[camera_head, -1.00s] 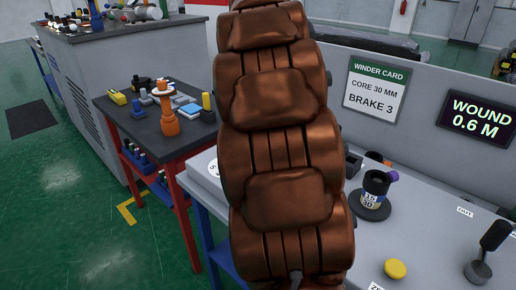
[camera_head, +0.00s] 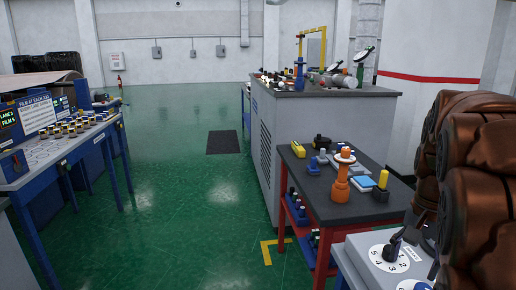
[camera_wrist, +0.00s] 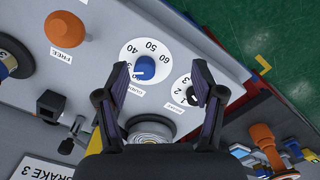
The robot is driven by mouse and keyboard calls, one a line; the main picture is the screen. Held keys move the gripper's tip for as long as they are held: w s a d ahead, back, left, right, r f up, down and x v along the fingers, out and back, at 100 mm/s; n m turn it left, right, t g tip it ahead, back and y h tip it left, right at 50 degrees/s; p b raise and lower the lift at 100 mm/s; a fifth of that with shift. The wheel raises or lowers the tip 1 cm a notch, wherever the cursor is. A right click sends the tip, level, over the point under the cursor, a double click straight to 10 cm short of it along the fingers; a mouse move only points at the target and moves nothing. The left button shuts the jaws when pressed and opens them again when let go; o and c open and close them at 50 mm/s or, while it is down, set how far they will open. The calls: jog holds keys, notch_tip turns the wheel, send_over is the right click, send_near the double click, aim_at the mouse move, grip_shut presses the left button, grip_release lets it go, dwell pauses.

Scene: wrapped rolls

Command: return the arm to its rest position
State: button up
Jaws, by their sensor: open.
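My gripper (camera_wrist: 160,80) shows in the wrist view, with its two dark fingers spread apart and nothing between them. It hangs over a grey control panel (camera_wrist: 95,70). A blue knob (camera_wrist: 145,67) on a white numbered dial lies beyond and between the fingertips in the picture. I cannot tell how high the gripper is above it. A second numbered dial (camera_wrist: 186,91) is partly hidden by the right finger. My gripper does not show in the head view.
A red-legged table (camera_head: 318,205) with an orange spindle (camera_head: 341,185) stands near the panel (camera_head: 363,250). A grey cabinet (camera_head: 290,140) stands behind it. A blue-legged bench (camera_head: 25,180) is at the left.

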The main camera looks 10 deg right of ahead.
jog(key=s+a+f+n+p, duration=0.2)
jog(key=s+a+n, duration=0.3)
jog(key=s+a, duration=0.3)
jog(key=s+a+f+n+g+p, duration=0.1)
jog(key=s+a+f+n+p, duration=0.2)
jog(key=a, duration=0.9)
jog(key=s+n, duration=0.3)
jog(key=s, duration=0.2)
jog(key=shift+s+f+p, duration=0.2)
jog(key=shift+p, duration=0.1)
jog(key=shift+a, duration=0.1)
